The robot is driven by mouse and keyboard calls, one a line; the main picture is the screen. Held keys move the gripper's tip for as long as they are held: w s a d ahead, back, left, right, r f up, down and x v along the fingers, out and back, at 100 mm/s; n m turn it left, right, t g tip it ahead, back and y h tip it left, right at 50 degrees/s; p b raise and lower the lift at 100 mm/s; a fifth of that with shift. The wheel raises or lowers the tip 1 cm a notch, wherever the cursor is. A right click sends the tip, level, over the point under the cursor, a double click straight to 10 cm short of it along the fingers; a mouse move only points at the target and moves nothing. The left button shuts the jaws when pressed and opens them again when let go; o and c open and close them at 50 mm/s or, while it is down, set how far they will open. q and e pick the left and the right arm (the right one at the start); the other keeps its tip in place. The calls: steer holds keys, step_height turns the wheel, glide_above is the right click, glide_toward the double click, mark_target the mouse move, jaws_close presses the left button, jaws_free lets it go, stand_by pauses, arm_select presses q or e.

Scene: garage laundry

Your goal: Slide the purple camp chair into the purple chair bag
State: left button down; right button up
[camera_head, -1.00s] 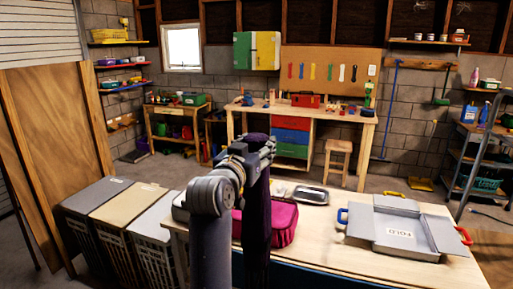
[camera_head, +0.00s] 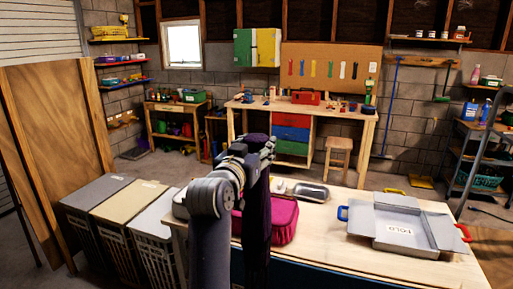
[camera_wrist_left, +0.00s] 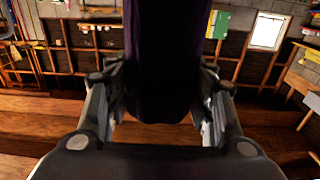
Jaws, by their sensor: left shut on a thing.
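My left gripper (camera_head: 262,146) is shut on a long, dark purple fabric thing (camera_head: 257,215), which looks like the folded purple camp chair. It hangs upright in front of the table's near side, and its lower end is cut off by the frame. In the left wrist view the dark purple thing (camera_wrist_left: 165,50) stands between the two fingers (camera_wrist_left: 160,105). No separate purple chair bag can be told apart with certainty. My right gripper is not in view.
Several lidded hampers (camera_head: 125,198) stand at the left.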

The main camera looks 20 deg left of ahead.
arm_select(q)
steer(key=shift+r, duration=0.15)
steer(key=shift+f+b, duration=0.4)
steer(key=shift+f, duration=0.45)
stand_by(0.4)
steer(key=shift+f+b, duration=0.7)
steer(key=shift+f, duration=0.65)
steer(key=shift+s+f+b, duration=0.1)
steer(key=shift+f+b, duration=0.65)
steer(key=shift+f, duration=0.85)
steer(key=shift+r, duration=0.1)
